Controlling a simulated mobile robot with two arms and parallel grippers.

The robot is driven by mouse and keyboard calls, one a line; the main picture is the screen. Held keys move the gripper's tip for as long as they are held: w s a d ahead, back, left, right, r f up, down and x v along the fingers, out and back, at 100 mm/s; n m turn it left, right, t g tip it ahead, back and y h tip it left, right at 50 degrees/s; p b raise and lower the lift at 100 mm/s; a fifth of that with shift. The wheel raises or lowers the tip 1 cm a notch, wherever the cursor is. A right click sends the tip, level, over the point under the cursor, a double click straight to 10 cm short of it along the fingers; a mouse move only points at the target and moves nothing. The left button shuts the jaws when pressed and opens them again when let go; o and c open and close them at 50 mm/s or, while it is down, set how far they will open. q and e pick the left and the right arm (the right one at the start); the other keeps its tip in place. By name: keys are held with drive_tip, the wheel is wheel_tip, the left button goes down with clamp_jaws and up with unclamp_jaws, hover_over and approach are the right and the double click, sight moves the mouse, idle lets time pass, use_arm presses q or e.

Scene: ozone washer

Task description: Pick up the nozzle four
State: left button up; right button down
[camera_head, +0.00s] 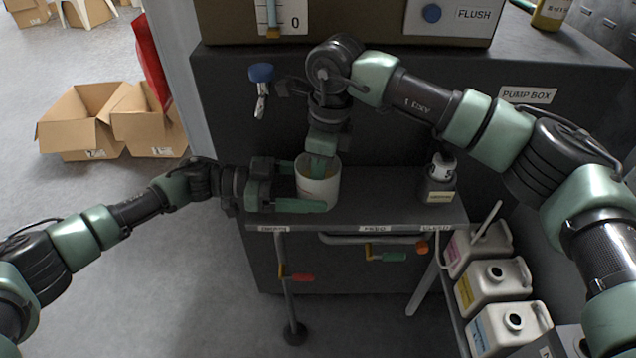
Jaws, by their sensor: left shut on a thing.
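A white cup-like container (329,188) stands at the left part of the grey shelf (385,203). My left gripper (308,187) reaches in from the left and is shut on this cup, its green fingers around the cup's side. My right gripper (321,165) comes down from above, with its fingertips in the cup's mouth. The inside of the cup is mostly hidden by it, and I cannot tell whether it grips anything. No nozzle marked four can be made out.
A dark holder with a white-topped piece (442,166) stands at the shelf's right. A blue knob (261,73) sits on the dark machine behind. Several jugs (492,282) stand at lower right.

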drive_tip(key=shift+r, duration=0.15)
use_arm(q)
drive_tip(key=shift+r, duration=0.1)
use_arm(e)
drive_tip(key=shift+r, duration=4.65)
use_arm(q)
drive_tip(key=shift+r+p, duration=1.35)
drive_tip(key=shift+p, duration=0.05)
use_arm(e)
wheel_tip(320, 180, up, 3)
drive_tip(key=shift+r, duration=0.1)
use_arm(q)
drive_tip(key=shift+f, duration=0.1)
drive_tip(key=o, duration=1)
